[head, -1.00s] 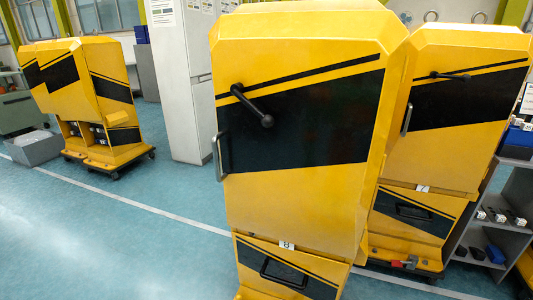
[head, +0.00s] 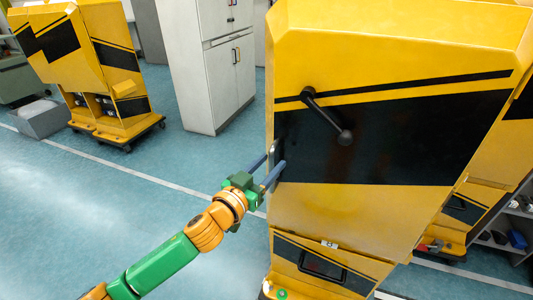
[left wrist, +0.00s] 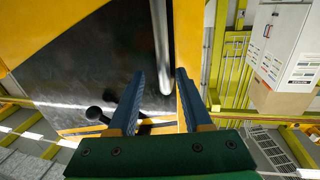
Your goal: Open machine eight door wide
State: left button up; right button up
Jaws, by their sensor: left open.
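The yellow machine door (head: 350,210) with a wide black band fills the right half of the head view and looks closed. A dark lever with a ball end (head: 328,115) slants down to the right on it. The vertical metal handle (head: 276,152) is at the door's left edge, partly hidden by my left gripper (head: 272,164). That gripper is open at the handle. In the left wrist view, the handle bar (left wrist: 160,40) runs between the two blue fingertips, with room either side. My right gripper is not in view.
A small number plate (head: 329,245) sits below the door, too small to read now. Another yellow machine (head: 500,170) stands close on the right. A white cabinet (head: 205,65) stands behind. The blue-green floor (head: 80,215) at left is clear.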

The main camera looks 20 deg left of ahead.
pick_arm(q)
jog(key=shift+w+d, duration=0.15)
jog(key=shift+w, duration=0.5)
jog(key=shift+w+a+f, duration=0.15)
jog(key=shift+w+a, duration=0.1)
jog(key=shift+w, duration=0.3)
jog(key=shift+s+d, duration=0.1)
jog(key=shift+d, duration=0.05)
jog(key=c, duration=0.5)
grip_shut()
